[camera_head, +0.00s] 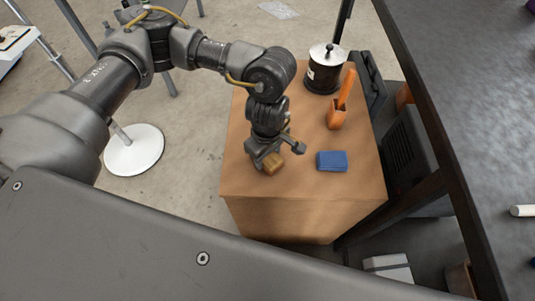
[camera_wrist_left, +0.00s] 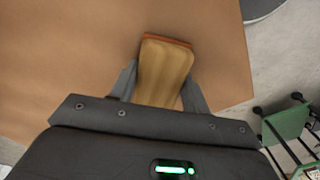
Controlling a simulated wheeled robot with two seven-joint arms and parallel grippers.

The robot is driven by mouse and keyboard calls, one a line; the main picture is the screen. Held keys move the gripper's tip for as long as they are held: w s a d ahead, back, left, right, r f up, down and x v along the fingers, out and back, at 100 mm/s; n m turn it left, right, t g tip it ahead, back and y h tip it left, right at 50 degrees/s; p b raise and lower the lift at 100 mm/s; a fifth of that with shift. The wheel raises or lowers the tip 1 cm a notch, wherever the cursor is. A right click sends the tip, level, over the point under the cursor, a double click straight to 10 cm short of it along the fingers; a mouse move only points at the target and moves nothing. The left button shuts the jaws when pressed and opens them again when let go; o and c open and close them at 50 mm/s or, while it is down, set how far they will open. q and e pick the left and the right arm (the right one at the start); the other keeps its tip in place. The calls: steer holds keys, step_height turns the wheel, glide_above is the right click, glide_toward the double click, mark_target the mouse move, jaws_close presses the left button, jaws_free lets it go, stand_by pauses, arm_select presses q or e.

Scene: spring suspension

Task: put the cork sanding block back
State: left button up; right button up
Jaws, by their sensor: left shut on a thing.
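The cork sanding block (camera_head: 272,163) is a small tan-brown block in the head view, at my left gripper (camera_head: 279,155), over the near left part of the wooden box top. In the left wrist view the block (camera_wrist_left: 166,68) shows lengthwise, with an orange-red far edge, between the two fingers of my left gripper (camera_wrist_left: 163,88). The gripper is shut on it. Its near end is hidden by the gripper body. I cannot tell whether the block touches the box top. My right gripper is not in view.
On the wooden box (camera_head: 238,178) stand a blue block (camera_head: 332,161), an orange holder (camera_head: 337,118) with an upright orange piece, and a dark lidded pot (camera_head: 324,72). A dark table edge (camera_head: 440,125) rises at right. A round white base (camera_head: 134,151) stands on the floor.

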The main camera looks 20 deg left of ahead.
arm_select(q)
steer(key=o, duration=1.1)
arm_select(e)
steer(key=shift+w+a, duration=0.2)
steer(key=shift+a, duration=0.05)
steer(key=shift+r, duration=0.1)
arm_select(q)
steer(key=shift+r, duration=0.45)
step_height(320, 180, up, 11)
steer(key=shift+r, duration=0.2)
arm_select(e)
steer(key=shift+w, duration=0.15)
